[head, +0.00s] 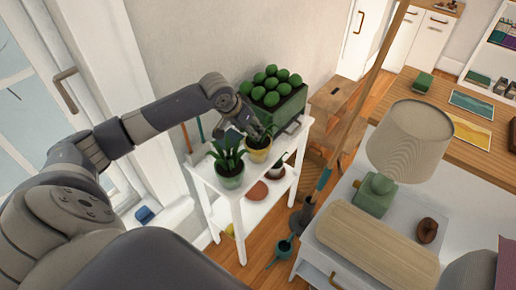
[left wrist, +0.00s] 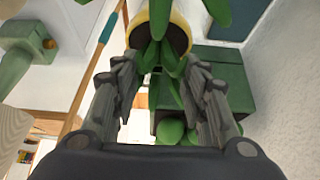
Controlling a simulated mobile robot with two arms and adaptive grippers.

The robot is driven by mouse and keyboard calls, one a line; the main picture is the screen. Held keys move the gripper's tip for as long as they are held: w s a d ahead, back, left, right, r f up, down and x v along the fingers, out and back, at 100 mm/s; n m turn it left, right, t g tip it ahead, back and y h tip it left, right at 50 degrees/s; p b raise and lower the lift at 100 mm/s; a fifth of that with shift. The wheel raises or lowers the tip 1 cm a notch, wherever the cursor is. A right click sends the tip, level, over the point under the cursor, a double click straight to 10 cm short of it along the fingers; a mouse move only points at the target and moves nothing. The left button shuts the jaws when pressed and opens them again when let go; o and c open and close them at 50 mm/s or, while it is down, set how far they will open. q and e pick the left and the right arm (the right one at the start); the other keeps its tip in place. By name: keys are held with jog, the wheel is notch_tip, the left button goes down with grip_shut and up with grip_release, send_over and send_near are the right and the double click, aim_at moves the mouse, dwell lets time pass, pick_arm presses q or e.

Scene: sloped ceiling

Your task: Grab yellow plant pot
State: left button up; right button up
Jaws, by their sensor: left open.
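The yellow plant pot (head: 258,155) stands on a white shelf stand (head: 207,180), with a green leafy plant in it. My left gripper (head: 243,128) is just above and beside it, among or near the leaves. In the left wrist view the yellow pot (left wrist: 181,33) shows beyond the fingertips. The left gripper (left wrist: 161,68) is open there, with green leaves between and past its fingers. The pot itself is not between the fingers. My right gripper is not in view.
A lamp (head: 409,140) stands on a white cabinet to the right. A wooden pole (head: 370,85) rises between.

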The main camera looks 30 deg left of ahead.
aim_at(258, 132)
pick_arm(q)
jog(key=shift+p+x, duration=0.5)
jog(key=shift+x, duration=2.4)
jog(key=shift+w+d+r, duration=0.1)
jog(key=shift+w, duration=0.05)
grip_shut()
jog(key=shift+w+r, duration=0.1)
jog(key=shift+r, duration=0.05)
